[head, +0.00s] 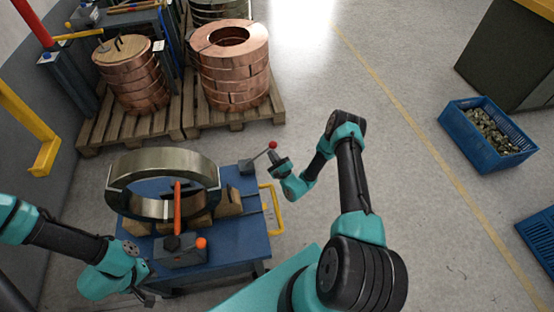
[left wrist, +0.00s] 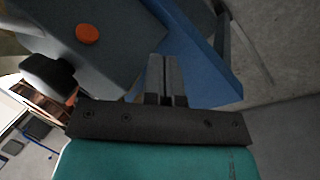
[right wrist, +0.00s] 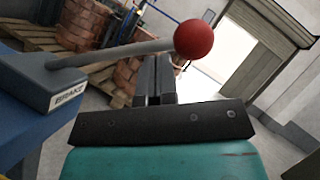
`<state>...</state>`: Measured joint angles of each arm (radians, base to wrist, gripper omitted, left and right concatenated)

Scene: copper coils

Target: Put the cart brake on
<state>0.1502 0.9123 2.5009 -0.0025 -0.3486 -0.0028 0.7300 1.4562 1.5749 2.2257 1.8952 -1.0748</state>
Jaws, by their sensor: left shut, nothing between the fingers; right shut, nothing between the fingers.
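The brake lever is a grey rod with a red ball knob (head: 272,145), rising at a slant from a grey block marked BRAKE (head: 247,166) on the far right corner of the blue cart (head: 233,238). In the right wrist view the red knob (right wrist: 194,39) is large and close, just right of and above my fingertips. My right gripper (head: 275,156) is shut and empty beside the knob; I cannot tell whether they touch. My left gripper (head: 146,298) is shut and empty, low by the cart's near left edge. Its fingers (left wrist: 166,80) show against the cart's blue side.
The cart carries a steel coil (head: 120,170) on wooden chocks and a grey box with an orange button (head: 201,243) and a red-orange lever (head: 177,205). A yellow handle (head: 272,208) is on its right side. Copper coils (head: 232,70) stand on pallets behind.

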